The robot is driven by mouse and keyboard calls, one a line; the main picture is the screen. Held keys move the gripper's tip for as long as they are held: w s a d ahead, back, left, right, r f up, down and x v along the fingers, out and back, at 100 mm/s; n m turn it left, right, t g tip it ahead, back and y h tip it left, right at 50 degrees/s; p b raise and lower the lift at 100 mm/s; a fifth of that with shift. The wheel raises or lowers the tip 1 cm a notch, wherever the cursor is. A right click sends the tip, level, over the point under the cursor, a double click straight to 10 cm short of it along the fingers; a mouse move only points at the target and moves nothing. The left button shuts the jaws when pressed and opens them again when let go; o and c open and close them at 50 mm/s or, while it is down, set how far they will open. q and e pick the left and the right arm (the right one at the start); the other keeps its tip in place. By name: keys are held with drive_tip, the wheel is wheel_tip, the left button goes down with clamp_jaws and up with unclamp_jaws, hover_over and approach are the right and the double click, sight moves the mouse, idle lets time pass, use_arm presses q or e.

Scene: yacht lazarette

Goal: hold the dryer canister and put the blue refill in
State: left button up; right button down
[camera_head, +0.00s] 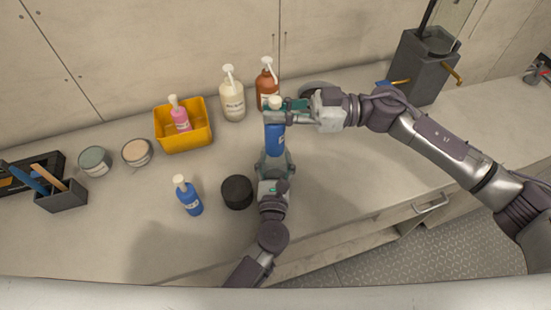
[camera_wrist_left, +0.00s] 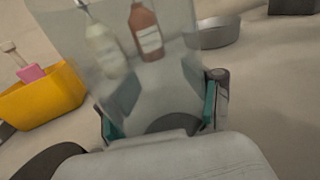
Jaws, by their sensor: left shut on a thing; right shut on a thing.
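My left gripper (camera_head: 275,166) is shut on a clear, see-through canister (camera_wrist_left: 165,80), which stands up between its teal pads in the left wrist view. Bottles behind show through its wall. In the head view, a blue refill (camera_head: 275,142) with a pale top and a label is upright above my left gripper. My right gripper (camera_head: 281,112) comes in from the right and is shut on its upper part. I cannot tell how far the blue refill is inside the canister, as the fingers and clear wall hide the join.
Another blue bottle (camera_head: 189,198) and a black round tub (camera_head: 237,192) stand left of my left arm. A yellow bin (camera_head: 201,141) holds a pink bottle (camera_head: 180,119). Cream (camera_head: 232,98) and brown (camera_head: 266,88) pump bottles stand behind. Round tins (camera_head: 136,153) are further left.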

sight(277, 132)
drive_tip(key=shift+f, duration=2.85)
drive_tip(key=c, duration=1.1)
unclamp_jaws()
drive_tip(key=d, duration=1.2)
drive_tip(key=shift+w, duration=0.25)
